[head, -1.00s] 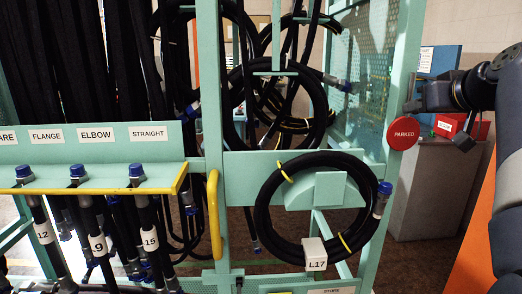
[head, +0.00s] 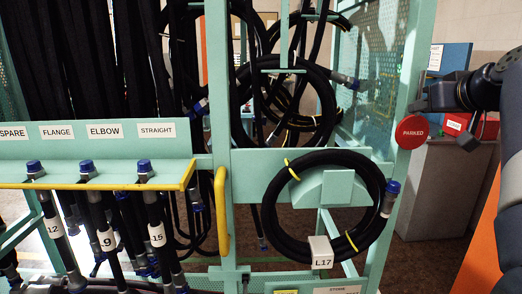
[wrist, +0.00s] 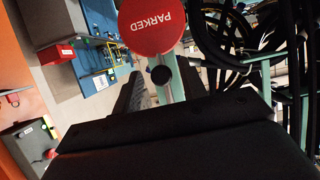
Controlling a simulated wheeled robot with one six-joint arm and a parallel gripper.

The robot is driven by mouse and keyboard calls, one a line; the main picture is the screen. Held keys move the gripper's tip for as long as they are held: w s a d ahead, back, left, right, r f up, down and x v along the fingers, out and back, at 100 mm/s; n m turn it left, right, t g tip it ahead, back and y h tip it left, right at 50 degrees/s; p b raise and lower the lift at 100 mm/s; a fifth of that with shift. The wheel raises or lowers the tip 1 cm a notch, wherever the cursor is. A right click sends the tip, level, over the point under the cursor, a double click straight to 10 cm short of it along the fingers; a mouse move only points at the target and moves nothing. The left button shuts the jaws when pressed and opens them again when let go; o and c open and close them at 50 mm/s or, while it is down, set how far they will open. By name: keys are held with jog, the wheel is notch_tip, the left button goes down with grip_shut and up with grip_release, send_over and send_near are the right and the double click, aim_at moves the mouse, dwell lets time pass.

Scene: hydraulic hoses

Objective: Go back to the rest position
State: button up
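My gripper (head: 438,124) is at the right in the head view, beside the rack's right post and close to the red PARKED disc (head: 411,132). Its dark fingers are apart with nothing between them. In the wrist view my gripper (wrist: 198,82) shows two spread fingers, with the PARKED disc (wrist: 152,26) beyond them. The coiled black hose with the L17 tag (head: 322,252) hangs on the green saddle of the rack, apart from my gripper. It has yellow bands and a blue-capped end.
The green rack (head: 218,90) fills the middle and left. A shelf with a yellow edge (head: 90,186) holds several blue-capped hoses. A yellow handle (head: 221,212) stands beside it. A grey cabinet (head: 440,195) with a red box (head: 456,124) is behind my arm.

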jog(key=v, duration=0.9)
jog(key=x, duration=1)
jog(key=shift+w+f, duration=0.1)
jog(key=shift+w, duration=0.15)
jog(key=shift+w+a, duration=0.15)
jog(key=shift+a, duration=0.05)
jog(key=shift+a+m+y+p, duration=0.3)
jog(key=shift+a+m+y, duration=0.1)
jog(key=shift+m, duration=0.1)
jog(key=shift+s, duration=0.2)
